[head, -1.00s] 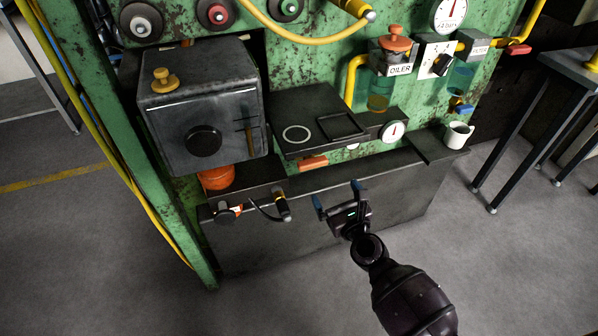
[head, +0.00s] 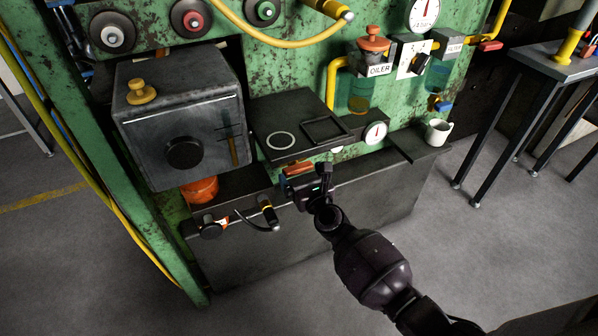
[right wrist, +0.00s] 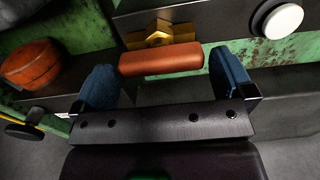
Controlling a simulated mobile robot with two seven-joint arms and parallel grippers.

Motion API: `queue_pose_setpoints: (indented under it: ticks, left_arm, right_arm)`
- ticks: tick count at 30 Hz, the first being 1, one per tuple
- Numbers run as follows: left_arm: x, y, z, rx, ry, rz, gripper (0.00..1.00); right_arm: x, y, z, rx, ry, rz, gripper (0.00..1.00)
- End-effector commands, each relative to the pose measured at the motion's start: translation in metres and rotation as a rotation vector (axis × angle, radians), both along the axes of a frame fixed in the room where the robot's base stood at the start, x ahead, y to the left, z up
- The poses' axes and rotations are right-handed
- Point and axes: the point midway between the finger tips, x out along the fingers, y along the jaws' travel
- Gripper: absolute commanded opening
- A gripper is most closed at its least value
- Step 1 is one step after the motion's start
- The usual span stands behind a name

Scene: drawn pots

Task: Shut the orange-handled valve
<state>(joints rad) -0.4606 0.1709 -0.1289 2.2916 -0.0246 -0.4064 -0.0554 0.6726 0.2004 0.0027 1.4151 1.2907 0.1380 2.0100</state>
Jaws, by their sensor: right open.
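The valve has an orange bar handle (right wrist: 160,61) on a brass fitting (right wrist: 158,36) under a dark shelf. In the head view the orange handle (head: 299,168) shows below the shelf, partly hidden by my right gripper (head: 305,178). My right gripper (right wrist: 163,64) is open, with one blue fingertip at each end of the handle in the right wrist view. Gaps show between the handle and both fingers there, so it is not gripped. The handle lies crosswise between the fingers. My left gripper is not in view.
A dark box (head: 185,115) stands left on the green machine, with an orange round container (head: 200,190) below it. A gauge (head: 376,133) and a white mug (head: 438,132) are to the right. The oiler (head: 373,65) is above. Open floor lies in front.

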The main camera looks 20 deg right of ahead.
Motion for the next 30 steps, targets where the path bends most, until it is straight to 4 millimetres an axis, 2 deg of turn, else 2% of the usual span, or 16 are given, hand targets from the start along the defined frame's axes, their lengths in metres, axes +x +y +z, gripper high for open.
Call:
queue_pose_setpoints:
  ticks: [6, 16, 23, 30]
  left_arm:
    - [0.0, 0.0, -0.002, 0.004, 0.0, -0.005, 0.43]
    - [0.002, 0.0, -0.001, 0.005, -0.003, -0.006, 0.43]
    - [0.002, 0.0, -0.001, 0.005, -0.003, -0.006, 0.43]
    - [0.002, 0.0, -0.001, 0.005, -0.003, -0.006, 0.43]
  right_arm:
    - [0.015, 0.0, -0.001, -0.001, 0.002, 0.0, 1.0]
    - [0.017, 0.0, 0.0, -0.001, 0.0, -0.001, 1.0]
    - [0.017, 0.0, 0.0, -0.001, 0.0, -0.001, 0.67]
    - [0.017, 0.0, 0.0, -0.023, -0.001, -0.001, 0.67]
